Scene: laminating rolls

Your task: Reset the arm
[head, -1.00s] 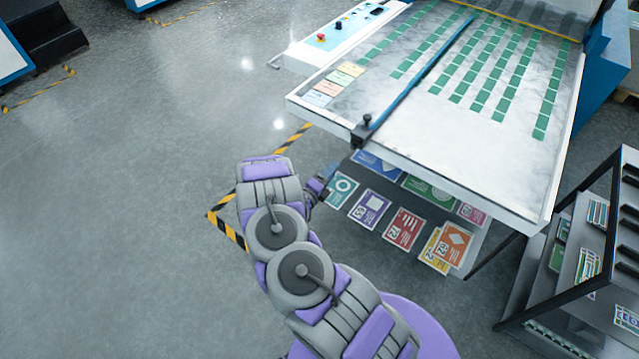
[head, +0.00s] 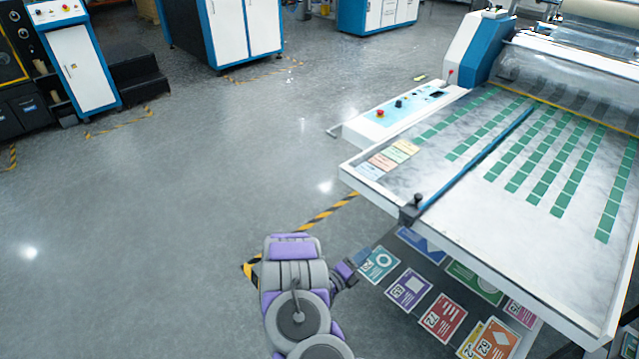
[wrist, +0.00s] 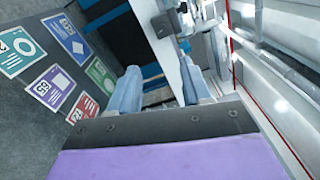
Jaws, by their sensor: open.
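My arm, grey and purple, shows folded at the bottom middle of the head view, beside the front left corner of the laminating machine's table (head: 480,240). My gripper's end points right, near the table's front edge, and its jaws are hard to make out there. In the wrist view my gripper (wrist: 158,92) has two pale blue fingers standing well apart. It is open, with nothing seen between the fingers. Printed cards lie on a lower surface under the table, among them a teal card (head: 379,264) and a purple card (head: 409,289).
A control panel (head: 400,110) with a red button sits on the table's left side. A blue bar (head: 480,160) crosses the tabletop beside rows of green cards. Yellow-black floor tape (head: 330,208) runs by my arm. Open floor (head: 170,220) lies to the left.

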